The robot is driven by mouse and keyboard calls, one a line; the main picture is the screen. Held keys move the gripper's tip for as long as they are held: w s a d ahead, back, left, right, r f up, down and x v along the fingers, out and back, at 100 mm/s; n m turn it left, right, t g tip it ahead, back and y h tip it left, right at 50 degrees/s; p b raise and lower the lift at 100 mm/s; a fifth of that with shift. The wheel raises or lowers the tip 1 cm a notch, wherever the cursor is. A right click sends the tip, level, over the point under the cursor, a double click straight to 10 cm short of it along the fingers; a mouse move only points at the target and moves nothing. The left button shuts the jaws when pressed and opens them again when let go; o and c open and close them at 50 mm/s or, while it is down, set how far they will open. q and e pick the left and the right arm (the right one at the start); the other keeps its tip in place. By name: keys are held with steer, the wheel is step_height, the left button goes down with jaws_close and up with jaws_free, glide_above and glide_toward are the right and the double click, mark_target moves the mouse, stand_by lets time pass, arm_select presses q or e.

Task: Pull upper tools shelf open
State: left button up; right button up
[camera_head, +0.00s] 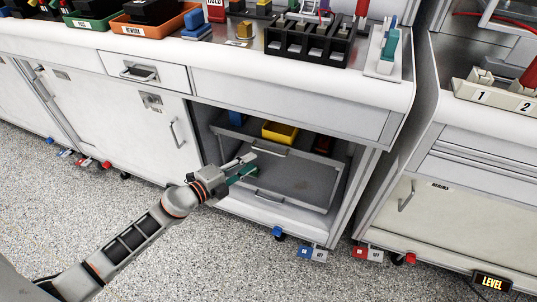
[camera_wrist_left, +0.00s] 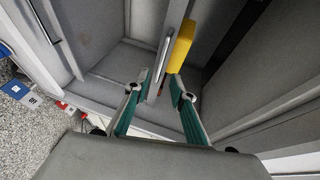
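The upper tools shelf (camera_head: 325,160) is a grey shelf in the open cabinet bay, with a yellow bin (camera_head: 280,132) on it and a bar handle (camera_head: 270,151) on its front edge. My left gripper (camera_head: 246,167) is at the bay's left side, close to this handle. In the left wrist view my left gripper (camera_wrist_left: 158,82) is open, with its green-padded fingers apart. The silver handle (camera_wrist_left: 164,55) runs between the fingertips in that picture; I cannot tell whether they touch it. The yellow bin (camera_wrist_left: 182,46) shows just beyond. My right gripper is not in view.
A lower handle (camera_head: 269,197) sits below in the same bay. A closed cabinet door (camera_head: 150,130) is left of the bay, and another bench cabinet (camera_head: 430,210) stands to the right. The worktop above holds trays and breaker parts. Speckled floor (camera_head: 200,260) in front is mostly clear.

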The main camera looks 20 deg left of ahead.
arm_select(q)
steer(key=b+x, duration=0.1)
steer(key=x, duration=0.7)
steer(key=shift+b, duration=0.3)
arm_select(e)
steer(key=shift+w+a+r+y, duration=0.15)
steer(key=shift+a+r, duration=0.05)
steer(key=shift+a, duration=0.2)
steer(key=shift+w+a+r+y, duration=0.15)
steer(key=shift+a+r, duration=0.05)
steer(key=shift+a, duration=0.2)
arm_select(q)
steer(key=shift+a, duration=0.1)
jaws_close()
